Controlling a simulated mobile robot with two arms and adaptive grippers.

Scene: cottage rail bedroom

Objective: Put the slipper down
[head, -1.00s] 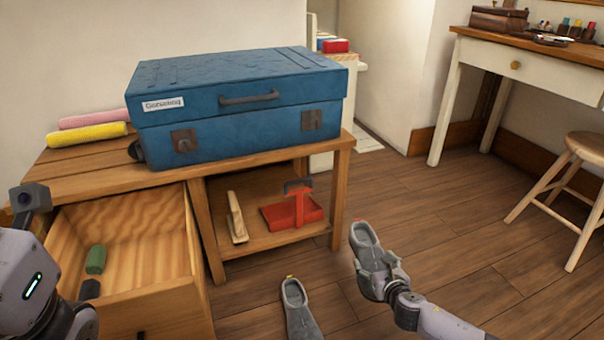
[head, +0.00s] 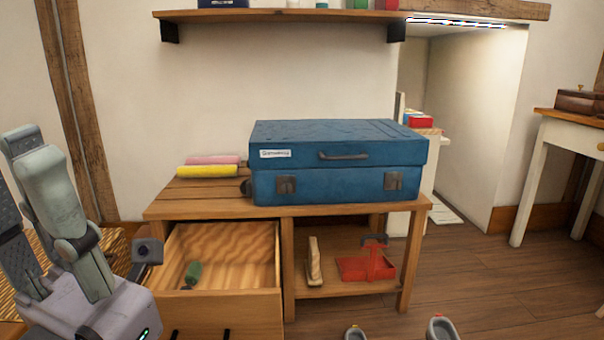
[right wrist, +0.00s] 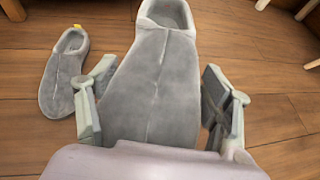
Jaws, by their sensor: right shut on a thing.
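The held grey slipper (right wrist: 155,80) fills the middle of the right wrist view, its heel opening toward the top. My right gripper (right wrist: 160,105) is shut on it, with a finger on each side. It looks much larger than the other slipper, so it appears raised above the floor. In the head view only its heel end (head: 441,328) shows at the bottom edge. The matching slipper (right wrist: 65,72), with a yellow tab, lies on the floor to its left; its heel also shows in the head view (head: 355,333). My left gripper (head: 38,165) is raised, empty, its fingers apart.
A wooden bench (head: 200,207) carries a blue suitcase (head: 340,185) and pink and yellow rolls (head: 208,171). Its drawer (head: 222,303) is open, with a green item (head: 193,272) inside. A red caddy (head: 367,266) and a brush (head: 314,262) sit on its shelf. Bare floor (head: 480,285) lies right.

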